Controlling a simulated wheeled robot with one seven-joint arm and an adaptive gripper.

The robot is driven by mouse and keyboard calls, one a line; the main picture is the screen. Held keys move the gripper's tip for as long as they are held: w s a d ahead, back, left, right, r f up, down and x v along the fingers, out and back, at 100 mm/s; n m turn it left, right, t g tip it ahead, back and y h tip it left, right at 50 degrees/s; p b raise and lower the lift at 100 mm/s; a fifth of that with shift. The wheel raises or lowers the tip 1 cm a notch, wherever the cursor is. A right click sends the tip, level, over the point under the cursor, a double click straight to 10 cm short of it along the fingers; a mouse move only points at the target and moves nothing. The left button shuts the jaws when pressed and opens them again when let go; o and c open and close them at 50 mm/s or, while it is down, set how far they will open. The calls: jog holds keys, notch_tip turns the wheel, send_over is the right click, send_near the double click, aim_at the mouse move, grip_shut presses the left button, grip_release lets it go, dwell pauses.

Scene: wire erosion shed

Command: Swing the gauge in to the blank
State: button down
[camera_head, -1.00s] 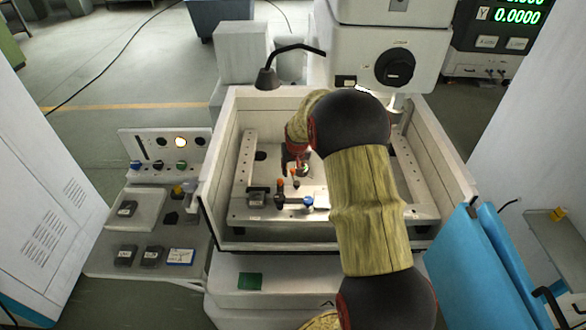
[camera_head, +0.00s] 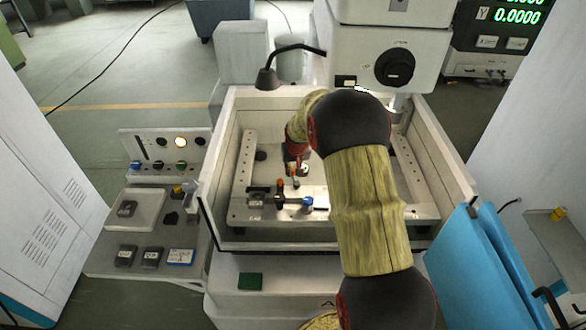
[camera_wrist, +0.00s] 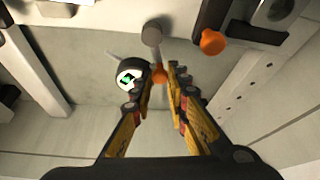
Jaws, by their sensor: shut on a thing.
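The gauge (camera_wrist: 130,75) is a round dial with a dark rim and a lit green display, at the left fingertip in the wrist view. It also shows small in the head view (camera_head: 304,169). An orange knob (camera_wrist: 160,73) sits between the fingertips of my gripper (camera_wrist: 159,78), which is shut on it. A thin rod runs from the knob to a grey round end (camera_wrist: 152,34). In the head view my gripper (camera_head: 297,166) is over the machine bed, behind a dark post with an orange cap (camera_head: 280,184). I cannot tell for certain which part is the blank; a small labelled block (camera_head: 256,198) sits left of the post.
A blue knob (camera_head: 307,202) is on the front plate. Another orange knob (camera_wrist: 212,42) on a dark fixture is close right of my fingers. The tank wall (camera_head: 213,185) surrounds the bed. A lamp (camera_head: 268,78) hangs over its back left.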

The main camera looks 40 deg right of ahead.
aim_at(306, 175)
jog(key=shift+d+m, duration=0.1)
jog(key=shift+m, duration=0.2)
jog(key=shift+s+d+f+m+h+b, duration=0.1)
jog(key=shift+d+m+h+b, duration=0.1)
jog(key=shift+m+b, duration=0.35)
jog(key=shift+d+f+m+h+b, duration=0.1)
jog(key=shift+m+h+b, duration=0.1)
jog(key=shift+m+b, duration=0.3)
jog(key=shift+s+d+r+m+g+h+b, duration=0.1)
jog(key=shift+s+d+m+g+h+b, duration=0.35)
jog(key=shift+m+b, duration=1)
jog(key=shift+s+d+m+g+h+b, duration=0.25)
jog(key=shift+m+g+b, duration=0.45)
jog(key=shift+m+b, duration=0.7)
jog(key=shift+s+d+r+m+g+h+b, duration=0.15)
jog(key=shift+s+m+g+b, duration=0.35)
jog(key=shift+m+b, duration=0.95)
jog(key=shift+f, duration=0.1)
jog(key=c, duration=1.8)
grip_release()
jog(key=shift+o, duration=0.3)
